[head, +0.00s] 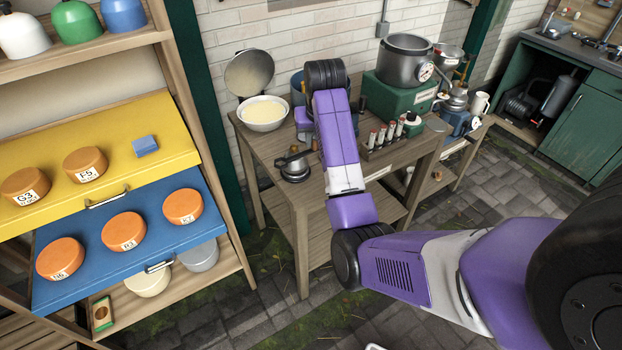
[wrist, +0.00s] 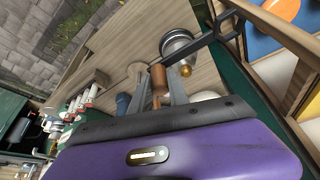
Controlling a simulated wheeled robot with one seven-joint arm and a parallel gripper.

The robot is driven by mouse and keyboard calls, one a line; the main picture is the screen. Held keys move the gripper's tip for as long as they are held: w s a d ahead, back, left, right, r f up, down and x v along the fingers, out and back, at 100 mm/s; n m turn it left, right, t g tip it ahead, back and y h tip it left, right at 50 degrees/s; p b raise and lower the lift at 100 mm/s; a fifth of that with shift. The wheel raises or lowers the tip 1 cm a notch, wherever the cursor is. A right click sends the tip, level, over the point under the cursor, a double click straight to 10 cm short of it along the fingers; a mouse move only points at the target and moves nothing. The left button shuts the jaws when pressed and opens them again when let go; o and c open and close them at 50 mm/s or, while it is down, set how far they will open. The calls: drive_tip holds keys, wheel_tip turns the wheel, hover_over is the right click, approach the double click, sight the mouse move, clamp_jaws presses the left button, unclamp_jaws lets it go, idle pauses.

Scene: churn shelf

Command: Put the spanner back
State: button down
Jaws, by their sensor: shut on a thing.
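The spanner shows in the wrist view as a dark grey bar (wrist: 212,38) with a hexagonal ring end at the upper right. A brown cylindrical handle, which seems to be part of it, sits between the fingers of my gripper (wrist: 160,96). My gripper is shut on it. The bar passes over a small metal pot on the wooden table. In the head view the fingers are mostly hidden behind my purple wrist, and the spanner (head: 296,157) shows only as a short dark bar over the pot. I cannot tell whether spanner and pot touch.
The wooden table (head: 268,149) also holds a bowl of pale food (head: 263,113), a rack of small bottles (head: 380,138) and a large pot on a green base (head: 405,60). At left a shelf has yellow (head: 40,158) and blue (head: 75,232) drawers with orange round tins. Paved floor lies between.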

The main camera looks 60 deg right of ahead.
wheel_tip(320, 180, down, 15)
drive_tip(key=shift+r+p, duration=0.1)
drive_tip(key=shift+p, duration=0.85)
drive_tip(key=shift+f, duration=0.2)
drive_tip(key=c, duration=1.3)
unclamp_jaws()
drive_tip(key=shift+o, duration=0.2)
